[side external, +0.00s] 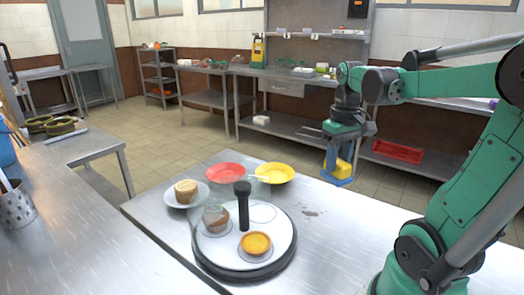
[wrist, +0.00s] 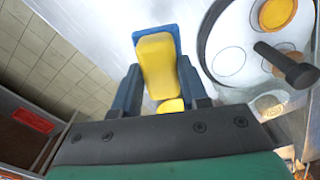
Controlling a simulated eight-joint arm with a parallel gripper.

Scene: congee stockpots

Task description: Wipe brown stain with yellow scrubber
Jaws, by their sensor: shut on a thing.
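The yellow scrubber (side external: 344,169) is in my gripper (side external: 338,160), held in the air above the right back part of the steel table. In the wrist view the yellow scrubber (wrist: 157,66) sits between the blue fingers of my gripper (wrist: 157,84), with a blue edge around its far end. My gripper is shut on it. I cannot make out the stain in the wrist view.
A round tray (side external: 283,262) with an upright black handle holds a tart and a muffin under a clear cover. The table around the stain is clear.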

